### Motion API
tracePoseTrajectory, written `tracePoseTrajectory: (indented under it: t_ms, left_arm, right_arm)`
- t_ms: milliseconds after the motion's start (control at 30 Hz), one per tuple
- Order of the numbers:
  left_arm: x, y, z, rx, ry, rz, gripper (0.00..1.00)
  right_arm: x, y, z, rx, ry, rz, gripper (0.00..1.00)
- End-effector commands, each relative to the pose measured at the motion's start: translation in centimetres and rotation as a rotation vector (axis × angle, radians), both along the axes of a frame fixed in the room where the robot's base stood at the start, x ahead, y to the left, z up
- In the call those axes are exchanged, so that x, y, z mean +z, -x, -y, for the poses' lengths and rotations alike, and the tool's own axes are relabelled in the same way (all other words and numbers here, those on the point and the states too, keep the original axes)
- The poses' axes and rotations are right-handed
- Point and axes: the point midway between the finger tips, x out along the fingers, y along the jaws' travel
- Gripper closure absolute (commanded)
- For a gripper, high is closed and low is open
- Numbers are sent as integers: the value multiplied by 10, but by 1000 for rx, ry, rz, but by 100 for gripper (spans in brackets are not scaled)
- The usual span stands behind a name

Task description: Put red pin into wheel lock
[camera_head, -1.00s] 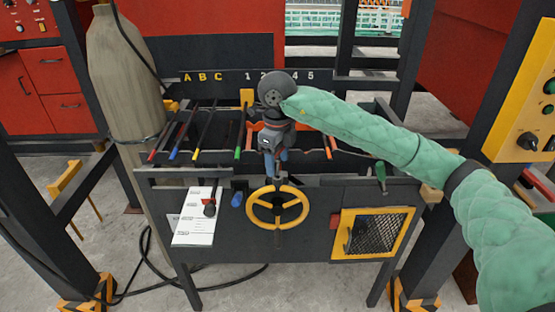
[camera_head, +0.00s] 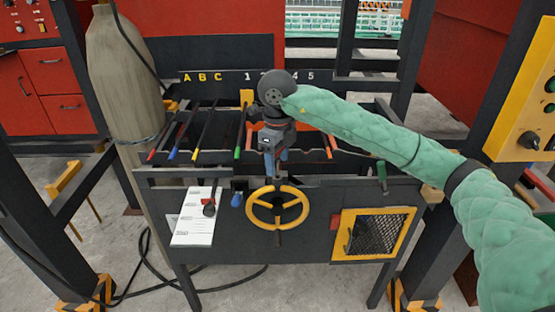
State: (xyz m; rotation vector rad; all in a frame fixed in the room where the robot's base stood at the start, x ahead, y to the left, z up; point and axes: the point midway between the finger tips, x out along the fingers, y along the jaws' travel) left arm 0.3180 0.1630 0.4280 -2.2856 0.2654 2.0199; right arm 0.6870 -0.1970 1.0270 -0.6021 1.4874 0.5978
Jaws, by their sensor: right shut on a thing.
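The yellow handwheel (camera_head: 304,205) is mounted on the dark front panel in the middle of the view. My right gripper (camera_head: 273,174) is just above the wheel's top, pointing down, with its arm coming in from the right. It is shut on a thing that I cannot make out. A dark narrow part crosses the wheel's top rim below the fingers; I cannot tell if it touches them. I cannot identify the red pin for certain. A small red and black piece (camera_head: 208,206) sits on the panel left of the wheel. My left gripper is not in view.
A white sheet (camera_head: 188,228) is on the panel at left. A yellow-framed mesh door (camera_head: 375,235) is at right, with a red block (camera_head: 334,222) beside it. Coloured rods (camera_head: 204,132) lie across the cage behind. A dark post (camera_head: 440,150) stands at right.

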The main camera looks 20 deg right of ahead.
Motion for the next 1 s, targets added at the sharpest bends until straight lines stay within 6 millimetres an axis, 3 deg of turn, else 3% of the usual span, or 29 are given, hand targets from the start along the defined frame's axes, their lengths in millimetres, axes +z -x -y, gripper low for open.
tracePoseTrajectory:
  t_ms: [1000]
  left_arm:
    - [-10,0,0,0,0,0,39]
  right_arm:
    - [0,0,0,0,1,2,67]
